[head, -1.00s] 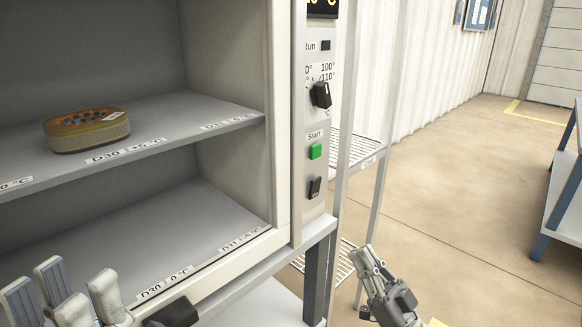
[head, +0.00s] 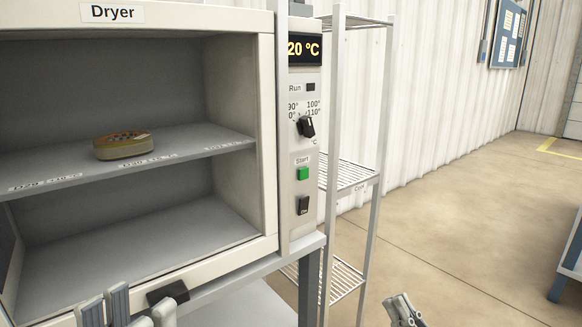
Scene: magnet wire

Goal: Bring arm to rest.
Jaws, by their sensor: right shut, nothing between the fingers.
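My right gripper (head: 404,308) shows at the bottom edge, right of the dryer and over the floor. It is shut and empty, with its fingertips pointing up. My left gripper (head: 126,310) shows at the bottom left, in front of the dryer's lower front edge. Its pale fingers stand in two groups with a gap between them, so it is open; its lower part is out of the picture. The dryer (head: 272,150) stands open in front of me. An oval yellowish container (head: 123,145) with a reddish top sits on its middle shelf (head: 190,150).
The dryer's panel has a display (head: 303,50) reading 20 °C, a black knob (head: 306,126) and a green start button (head: 302,173). A wire rack (head: 362,180) stands right of the dryer. A blue-legged table (head: 570,262) is at the far right. The floor between is clear.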

